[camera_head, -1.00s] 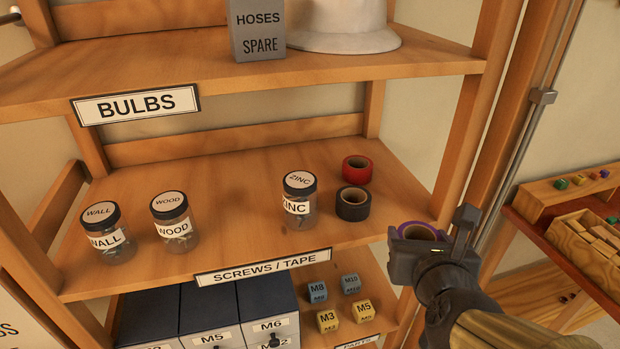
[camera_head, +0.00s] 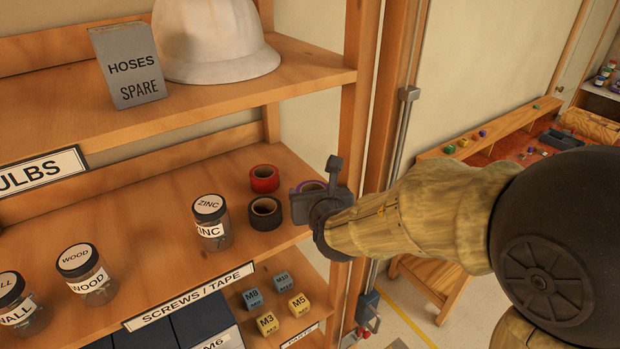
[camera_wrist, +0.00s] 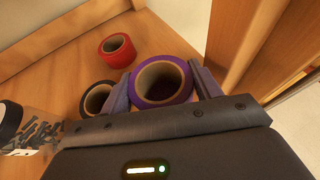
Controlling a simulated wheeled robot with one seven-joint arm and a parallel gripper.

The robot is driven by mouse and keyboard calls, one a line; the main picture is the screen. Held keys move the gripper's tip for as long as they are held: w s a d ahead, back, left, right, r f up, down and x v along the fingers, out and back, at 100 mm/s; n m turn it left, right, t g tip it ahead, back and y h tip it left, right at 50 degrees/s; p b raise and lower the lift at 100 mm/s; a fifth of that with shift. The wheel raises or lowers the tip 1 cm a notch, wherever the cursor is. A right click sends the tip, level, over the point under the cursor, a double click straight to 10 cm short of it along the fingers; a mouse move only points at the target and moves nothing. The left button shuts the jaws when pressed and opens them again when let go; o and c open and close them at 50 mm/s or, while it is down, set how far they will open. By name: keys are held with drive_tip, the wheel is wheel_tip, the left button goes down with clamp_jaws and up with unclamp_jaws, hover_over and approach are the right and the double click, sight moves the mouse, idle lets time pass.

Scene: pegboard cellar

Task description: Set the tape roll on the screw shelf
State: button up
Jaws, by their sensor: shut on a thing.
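My gripper (camera_head: 322,190) is shut on a purple tape roll (camera_wrist: 162,81), which sits between the two fingers in the wrist view. In the head view only a sliver of the purple roll (camera_head: 311,186) shows behind the gripper. The gripper is at the right end of the shelf labelled SCREWS / TAPE (camera_head: 170,240), just right of a black tape roll (camera_head: 265,213). A red tape roll (camera_head: 264,179) lies behind the black one. I cannot tell whether the purple roll touches the shelf.
A ZINC jar (camera_head: 210,222) stands left of the black roll, with a WOOD jar (camera_head: 87,275) farther left. The shelf's wooden post (camera_head: 362,120) rises close beside my gripper. The upper shelf (camera_head: 200,105) holds a HOSES SPARE box (camera_head: 130,66) and a white helmet (camera_head: 216,42).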

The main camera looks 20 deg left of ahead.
sight(308, 188)
drive_tip(key=w+a+p, duration=0.1)
drive_tip(key=w+p, duration=0.1)
drive_tip(key=w, duration=0.1)
drive_tip(key=w+a+p, duration=0.1)
drive_tip(key=w, duration=0.1)
drive_tip(key=shift+w+a, duration=0.1)
drive_tip(key=shift+a, duration=0.25)
wheel_tip(308, 188, down, 3)
drive_tip(key=shift+p, duration=1.2)
drive_tip(key=shift+f, duration=0.25)
drive_tip(key=shift+f+b, duration=0.2)
drive_tip(key=shift+b, duration=0.15)
drive_tip(key=o, duration=0.7)
drive_tip(key=shift+o, duration=0.2)
drive_tip(key=shift+r+p, duration=0.25)
drive_tip(key=shift+p, duration=0.1)
